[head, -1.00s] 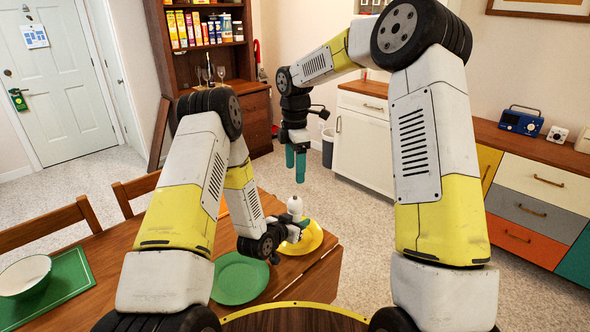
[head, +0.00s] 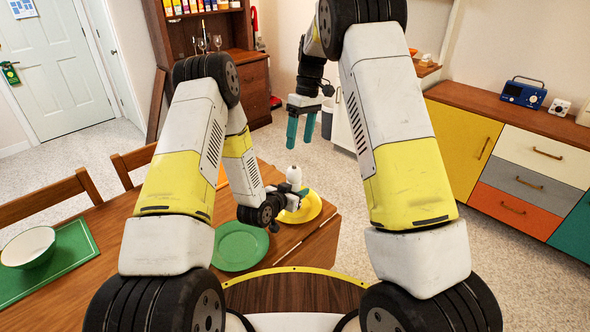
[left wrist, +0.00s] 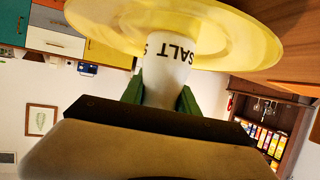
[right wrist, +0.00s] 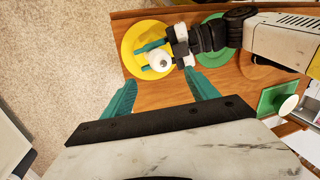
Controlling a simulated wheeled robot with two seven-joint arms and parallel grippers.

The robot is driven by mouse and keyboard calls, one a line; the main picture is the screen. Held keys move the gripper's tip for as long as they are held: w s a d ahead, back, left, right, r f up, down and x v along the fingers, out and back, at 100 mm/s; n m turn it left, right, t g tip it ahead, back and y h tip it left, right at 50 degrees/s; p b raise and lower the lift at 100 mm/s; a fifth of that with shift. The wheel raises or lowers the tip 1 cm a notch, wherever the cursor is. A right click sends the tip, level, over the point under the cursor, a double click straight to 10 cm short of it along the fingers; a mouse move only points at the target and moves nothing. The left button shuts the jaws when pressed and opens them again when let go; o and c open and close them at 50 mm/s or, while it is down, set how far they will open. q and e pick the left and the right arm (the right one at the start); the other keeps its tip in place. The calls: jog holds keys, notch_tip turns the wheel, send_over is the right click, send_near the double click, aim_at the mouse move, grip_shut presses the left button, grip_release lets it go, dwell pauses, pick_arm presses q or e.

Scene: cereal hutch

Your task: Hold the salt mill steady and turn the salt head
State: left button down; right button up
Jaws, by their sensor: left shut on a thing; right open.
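The white salt mill (head: 294,176) stands on the yellow plate (head: 311,204) near the table's right end. In the left wrist view the mill (left wrist: 166,75) shows the word SALT and appears upside down, with the yellow plate (left wrist: 240,25) above it. My left gripper (head: 296,190) is shut around the mill's body from the side. My right gripper (head: 301,129) is open and empty, fingers pointing down, above the mill. In the right wrist view the mill's round top (right wrist: 160,62) lies beyond and between my open right fingertips (right wrist: 160,90); nothing touches it from this gripper.
A green plate (head: 240,246) lies beside the yellow one on the wooden table (head: 160,225). A white bowl (head: 27,248) rests on a green mat (head: 75,262) at the left. Chairs line the far side. The floor right of the table is clear.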

aim_at(295, 169)
jog(key=x, duration=1.1)
jog(key=shift+r, duration=0.1)
jog(key=c, duration=1.4)
jog(key=shift+o, duration=0.2)
